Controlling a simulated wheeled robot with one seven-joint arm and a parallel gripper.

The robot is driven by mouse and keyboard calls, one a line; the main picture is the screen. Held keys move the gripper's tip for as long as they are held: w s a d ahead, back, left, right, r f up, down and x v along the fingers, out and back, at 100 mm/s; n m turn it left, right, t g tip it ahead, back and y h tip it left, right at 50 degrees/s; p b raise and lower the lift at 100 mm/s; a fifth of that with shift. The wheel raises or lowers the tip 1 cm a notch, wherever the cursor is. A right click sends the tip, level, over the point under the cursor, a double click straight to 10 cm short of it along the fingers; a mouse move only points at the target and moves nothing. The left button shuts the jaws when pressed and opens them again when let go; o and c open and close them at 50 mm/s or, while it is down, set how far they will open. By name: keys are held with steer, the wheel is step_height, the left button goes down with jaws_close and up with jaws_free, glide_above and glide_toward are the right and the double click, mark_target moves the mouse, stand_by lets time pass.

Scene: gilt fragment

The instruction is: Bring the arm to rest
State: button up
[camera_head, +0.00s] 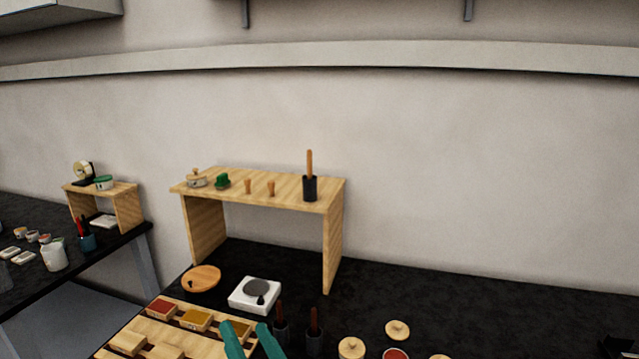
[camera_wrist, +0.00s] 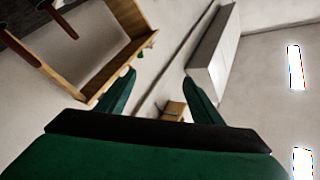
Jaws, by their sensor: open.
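My gripper (camera_head: 251,340) shows in the head view at the bottom edge, as two green fingers in front of the wooden compartment tray (camera_head: 190,345). In the wrist view my gripper (camera_wrist: 158,92) has its two green fingers well apart, with nothing between them but the far background. The rest of my arm is out of the head view.
A wooden shelf stand (camera_head: 262,187) stands on the black counter (camera_head: 450,300), bearing a dark holder (camera_head: 310,188) and small items. A white scale (camera_head: 255,295), a round wooden board (camera_head: 201,278) and dark holders (camera_head: 314,342) are near my gripper.

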steer(key=s+d+f+m+h, duration=0.4)
steer(key=s+f, duration=0.3)
steer(key=f, duration=0.4)
steer(key=s+d+f+m+h, duration=0.2)
steer(key=s+d+f+h, duration=0.1)
steer(key=s+f+h, duration=0.6)
steer(key=s+d+f+n+y, duration=0.1)
steer(key=s+d+f+n, duration=0.2)
steer(key=s, duration=0.7)
steer(key=s+d+f+n+g, duration=0.1)
steer(key=s+d+f+n, duration=0.2)
steer(key=s, duration=0.6)
steer(key=shift+s+f+n+y, duration=0.4)
